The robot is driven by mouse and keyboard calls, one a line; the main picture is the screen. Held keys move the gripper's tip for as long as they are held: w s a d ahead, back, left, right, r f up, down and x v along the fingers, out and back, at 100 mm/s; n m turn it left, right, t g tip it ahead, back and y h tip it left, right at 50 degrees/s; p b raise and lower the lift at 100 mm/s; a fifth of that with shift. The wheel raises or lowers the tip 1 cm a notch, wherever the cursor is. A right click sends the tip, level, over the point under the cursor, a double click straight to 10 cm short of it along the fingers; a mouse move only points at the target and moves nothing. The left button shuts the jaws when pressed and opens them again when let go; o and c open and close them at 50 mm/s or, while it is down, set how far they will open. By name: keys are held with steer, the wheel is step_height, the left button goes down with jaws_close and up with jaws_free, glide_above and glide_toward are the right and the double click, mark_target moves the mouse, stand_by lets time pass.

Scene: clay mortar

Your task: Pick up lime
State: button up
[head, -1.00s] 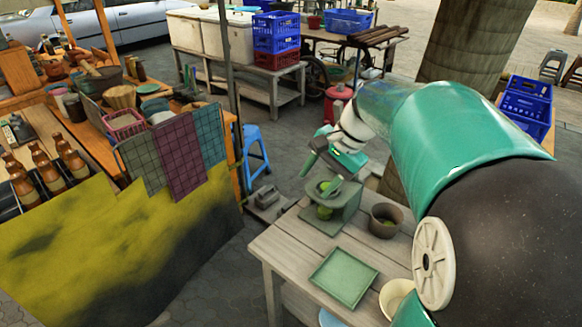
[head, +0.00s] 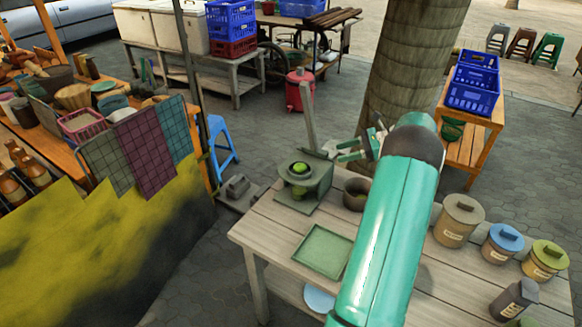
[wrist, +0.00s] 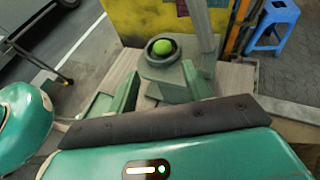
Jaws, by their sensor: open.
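The lime (head: 301,168) is round and green and sits in the round cup on top of a grey-green press (head: 318,184) on the wooden table. In the wrist view the lime (wrist: 162,47) lies ahead of my fingers, inside the dark ring of the cup. An upright grey handle (head: 309,115) rises behind the cup; it is right of the lime in the wrist view (wrist: 200,28). My gripper (head: 341,151) is open and empty, to the right of the lime and apart from it. Its two fingers (wrist: 160,86) are spread in the wrist view.
A dark bowl (head: 355,194) stands right of the press, partly behind my arm. A green tray (head: 323,251) lies in front. Lidded canisters (head: 458,221) and a dark bottle (head: 514,298) stand at the table's right. A pale blue plate (head: 319,299) shows below the tray.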

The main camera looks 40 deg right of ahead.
glide_toward(300, 166)
steer(key=w+f, duration=0.1)
steer(key=w, duration=0.1)
steer(key=shift+w+a+f, duration=0.1)
steer(key=shift+w+f, duration=0.25)
steer(key=shift+f, duration=0.05)
steer(key=x, duration=0.5)
steer(key=shift+w+a+f, duration=0.15)
steer(key=shift+w+a, duration=0.05)
steer(key=shift+a, duration=0.1)
steer(key=c, duration=0.8)
steer(key=shift+c, duration=0.2)
